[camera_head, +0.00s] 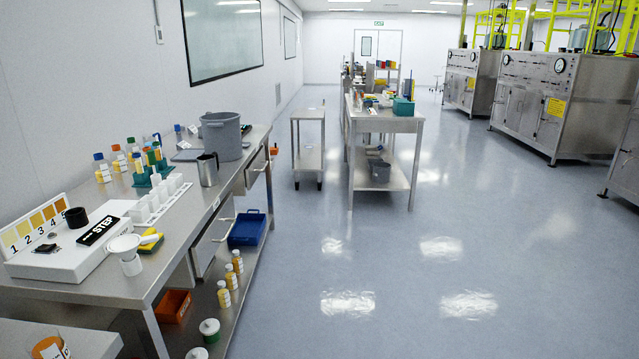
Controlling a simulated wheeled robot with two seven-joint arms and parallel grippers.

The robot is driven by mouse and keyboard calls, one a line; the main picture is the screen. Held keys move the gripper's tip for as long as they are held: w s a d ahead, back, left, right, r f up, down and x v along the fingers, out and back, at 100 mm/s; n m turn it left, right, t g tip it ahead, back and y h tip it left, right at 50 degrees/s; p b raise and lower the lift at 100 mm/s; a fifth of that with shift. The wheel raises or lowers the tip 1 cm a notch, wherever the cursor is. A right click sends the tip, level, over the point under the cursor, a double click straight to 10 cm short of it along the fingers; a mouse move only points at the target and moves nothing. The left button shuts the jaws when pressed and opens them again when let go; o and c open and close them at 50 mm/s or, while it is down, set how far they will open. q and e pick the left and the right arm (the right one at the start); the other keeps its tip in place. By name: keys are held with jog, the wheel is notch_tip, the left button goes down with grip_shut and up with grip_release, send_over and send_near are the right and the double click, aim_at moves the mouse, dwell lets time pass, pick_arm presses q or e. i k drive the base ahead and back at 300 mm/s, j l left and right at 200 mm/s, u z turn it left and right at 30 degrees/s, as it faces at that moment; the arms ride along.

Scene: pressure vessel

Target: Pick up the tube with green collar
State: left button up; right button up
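A small teal-green rack (142,180) stands on the steel bench along the left wall, behind a row of white cups. Several slim tubes (151,160) stand upright in it, with orange, yellow and green parts showing. They are close together and small, so I cannot tell surely which one has the green collar. Neither of my grippers is in view, and nothing touches the rack or the tubes.
The steel bench (205,200) also carries bottles (102,168), a grey bucket (222,136), a metal jug (208,169), a white STEP device (75,245) and a white funnel (124,246). A steel table (385,122) stands further back. The floor right of the bench is clear.

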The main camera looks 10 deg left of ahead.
aim_at(157, 145)
jog(key=i+l+u, duration=0.15)
jog(key=i+u, duration=0.35)
jog(key=i+l+u, duration=0.3)
jog(key=i+u, duration=0.15)
jog(key=i+l+u, duration=0.75)
jog(key=l, duration=0.25)
jog(key=l+u, duration=0.1)
jog(key=u, duration=0.5)
jog(key=i+l+u, duration=0.3)
jog(key=l, duration=0.2)
jog(key=l+u, duration=0.35)
jog(key=i+l+u, duration=0.1)
jog(key=l+u, duration=0.2)
jog(key=l, duration=0.35)
